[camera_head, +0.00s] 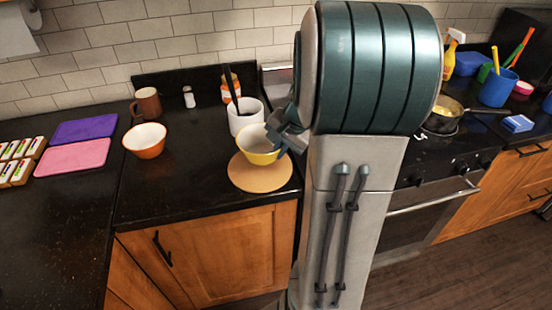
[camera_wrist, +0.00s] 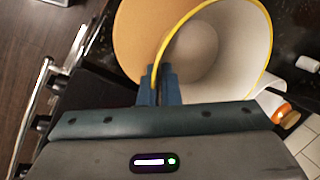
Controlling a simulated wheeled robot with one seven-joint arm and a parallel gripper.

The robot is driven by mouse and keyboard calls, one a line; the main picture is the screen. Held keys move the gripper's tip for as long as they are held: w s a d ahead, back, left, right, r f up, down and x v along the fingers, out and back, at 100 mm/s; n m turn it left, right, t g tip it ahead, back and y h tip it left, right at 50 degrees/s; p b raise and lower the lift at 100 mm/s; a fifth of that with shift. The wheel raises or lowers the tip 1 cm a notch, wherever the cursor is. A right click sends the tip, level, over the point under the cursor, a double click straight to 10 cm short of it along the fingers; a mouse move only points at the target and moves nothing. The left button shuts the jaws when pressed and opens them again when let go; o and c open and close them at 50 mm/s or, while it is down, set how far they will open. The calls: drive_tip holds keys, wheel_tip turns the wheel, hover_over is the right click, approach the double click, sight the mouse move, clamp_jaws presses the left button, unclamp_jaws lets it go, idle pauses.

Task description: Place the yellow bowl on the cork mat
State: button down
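The yellow bowl (camera_head: 260,147), pale inside with a yellow rim, is over the rear part of the round cork mat (camera_head: 255,182) in the head view. I cannot tell whether its base touches the mat. My gripper (camera_head: 284,141) is at the bowl's right side, partly hidden by my arm. In the wrist view, the fingers of my gripper (camera_wrist: 158,88) are close together around the near rim of the bowl (camera_wrist: 190,50), shut on it. The cork mat (camera_wrist: 133,38) shows beside and beyond the bowl in that view.
A white utensil pot (camera_head: 245,118) stands close behind the bowl. An orange bowl (camera_head: 146,140), a brown mug (camera_head: 147,103) and a small shaker (camera_head: 189,97) are to the left. A spice jar (camera_head: 230,85) is at the back. The counter left of the mat is clear.

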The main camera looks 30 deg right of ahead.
drive_tip(key=shift+w+a+f, duration=0.2)
drive_tip(key=shift+w+f, duration=0.05)
drive_tip(key=shift+w, duration=0.1)
drive_tip(key=shift+f, duration=2.05)
drive_tip(key=shift+f, duration=0.25)
drive_tip(key=c, duration=1.6)
unclamp_jaws()
drive_tip(key=shift+r, duration=0.1)
drive_tip(key=shift+c, duration=0.2)
drive_tip(key=shift+r, duration=0.15)
